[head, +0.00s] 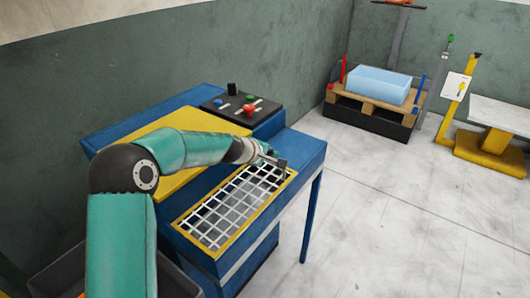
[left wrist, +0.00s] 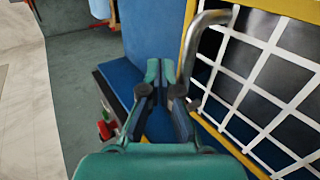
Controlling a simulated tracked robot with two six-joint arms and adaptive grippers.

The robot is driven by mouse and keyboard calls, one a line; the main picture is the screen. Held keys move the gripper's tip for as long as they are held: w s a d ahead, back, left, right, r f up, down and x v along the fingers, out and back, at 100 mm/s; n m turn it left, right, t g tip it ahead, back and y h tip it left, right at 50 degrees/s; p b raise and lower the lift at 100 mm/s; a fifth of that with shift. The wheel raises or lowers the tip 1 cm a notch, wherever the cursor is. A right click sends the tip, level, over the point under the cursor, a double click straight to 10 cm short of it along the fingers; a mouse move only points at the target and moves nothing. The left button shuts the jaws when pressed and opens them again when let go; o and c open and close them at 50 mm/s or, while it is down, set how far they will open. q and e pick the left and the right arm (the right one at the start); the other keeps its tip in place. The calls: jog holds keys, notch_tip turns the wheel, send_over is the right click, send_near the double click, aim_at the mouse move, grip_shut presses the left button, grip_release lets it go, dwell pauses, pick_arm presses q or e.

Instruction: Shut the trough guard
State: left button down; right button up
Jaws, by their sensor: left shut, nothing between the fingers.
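The trough guard (head: 235,207) is a white wire grid in a yellow frame, set in the blue machine top. It looks low over the trough, but I cannot tell whether it lies fully flat. In the left wrist view the guard (left wrist: 262,75) fills the right side, with a bent grey handle (left wrist: 188,50) at its edge. My left gripper (head: 279,161) is at the guard's far end. In the left wrist view the gripper (left wrist: 160,72) is shut and empty, with its fingertips just left of the handle. I cannot tell whether they touch it. My right gripper is out of view.
A black control panel (head: 240,109) with red, green and blue knobs stands on the machine behind my left forearm. A yellow panel (head: 188,120) lies beside it.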

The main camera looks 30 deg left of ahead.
pick_arm(q)
notch_tip(320, 180, up, 14)
jog(key=w+p, duration=0.3)
jog(key=p, duration=0.9)
jog(key=s+d+f+m+g+h, duration=0.1)
jog(key=s+d+f+g, duration=0.1)
jog(key=s+d+f, duration=0.55)
jog(key=s+d+f+m+g, duration=0.2)
jog(key=s+d+f+g, duration=0.15)
jog(key=f, duration=0.65)
jog(key=s+d+f+m+g+h, duration=0.1)
jog(key=s+d+f, duration=0.4)
jog(key=f, duration=0.4)
jog(key=s+d+f+m+g, duration=0.2)
jog(key=s+m, duration=0.3)
jog(key=s, duration=0.7)
jog(key=s+d+f+m+g, duration=0.1)
jog(key=s+d+f+m, duration=0.3)
jog(key=s, duration=0.9)
jog(key=shift+d+m+g+h, duration=0.15)
jog(key=shift+m+g+h, duration=0.2)
jog(key=shift+m, duration=0.55)
jog(key=shift+f, duration=0.1)
